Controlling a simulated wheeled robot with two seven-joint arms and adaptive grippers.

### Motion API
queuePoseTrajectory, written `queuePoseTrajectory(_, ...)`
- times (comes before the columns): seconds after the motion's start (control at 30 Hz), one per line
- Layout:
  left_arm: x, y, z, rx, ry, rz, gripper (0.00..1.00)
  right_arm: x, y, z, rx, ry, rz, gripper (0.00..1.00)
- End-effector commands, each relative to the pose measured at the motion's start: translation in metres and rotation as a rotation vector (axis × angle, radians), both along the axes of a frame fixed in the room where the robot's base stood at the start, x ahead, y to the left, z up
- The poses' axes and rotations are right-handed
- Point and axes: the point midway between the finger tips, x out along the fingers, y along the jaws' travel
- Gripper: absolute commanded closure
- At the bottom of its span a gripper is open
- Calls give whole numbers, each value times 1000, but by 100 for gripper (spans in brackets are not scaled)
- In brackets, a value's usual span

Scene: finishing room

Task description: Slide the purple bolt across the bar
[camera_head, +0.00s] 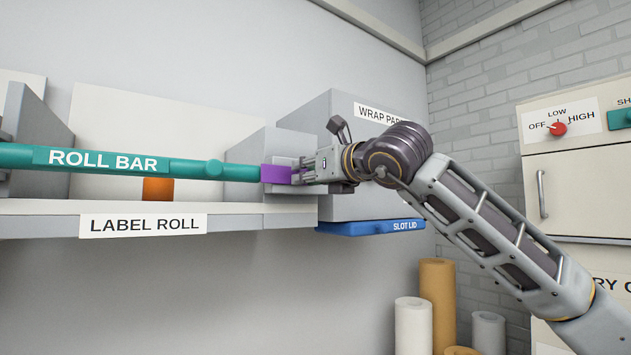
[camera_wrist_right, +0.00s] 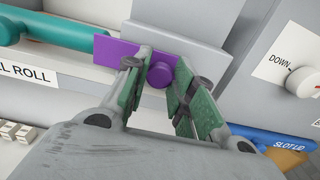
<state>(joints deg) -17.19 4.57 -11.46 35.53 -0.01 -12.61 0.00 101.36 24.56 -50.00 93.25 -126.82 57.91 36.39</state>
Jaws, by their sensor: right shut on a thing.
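The purple bolt (camera_head: 276,174) sits at the right end of the teal roll bar (camera_head: 195,168), against a grey block. In the right wrist view the purple bolt (camera_wrist_right: 115,52) is a flat plate with a round knob (camera_wrist_right: 160,75), and it overlaps the end of the teal bar (camera_wrist_right: 75,33). My right gripper (camera_head: 300,172) reaches in from the right. In the right wrist view its green-padded fingers (camera_wrist_right: 160,78) stand on either side of the knob and are shut on it. The left gripper is in neither view.
A shelf edge (camera_head: 50,207) with a LABEL ROLL sign runs below the bar, with an orange roll (camera_head: 158,189) behind. A grey WRAP PAPER box (camera_head: 345,105) with a blue slot lid (camera_head: 370,228) stands at the right. Upright rolls (camera_head: 437,290) and a cabinet (camera_head: 580,190) are farther right.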

Motion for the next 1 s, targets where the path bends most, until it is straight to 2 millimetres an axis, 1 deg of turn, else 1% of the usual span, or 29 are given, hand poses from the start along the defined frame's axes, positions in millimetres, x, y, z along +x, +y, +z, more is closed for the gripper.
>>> queuePoseTrajectory(0.03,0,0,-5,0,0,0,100,-4,4,-1,2,-4,3,100)
queuePoseTrajectory(0.27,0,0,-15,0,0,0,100,-11,14,0,2,-4,2,100)
queuePoseTrajectory(0.67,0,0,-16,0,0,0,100,-13,17,1,1,-3,3,100)
queuePoseTrajectory(0.7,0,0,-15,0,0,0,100,-13,17,1,1,-3,4,72)
queuePoseTrajectory(0.83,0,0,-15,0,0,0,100,-13,17,1,1,-3,3,55)
queuePoseTrajectory(0.87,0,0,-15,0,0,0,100,-13,17,1,0,-2,3,53)
queuePoseTrajectory(1.0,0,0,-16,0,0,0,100,-12,16,1,1,-1,2,53)
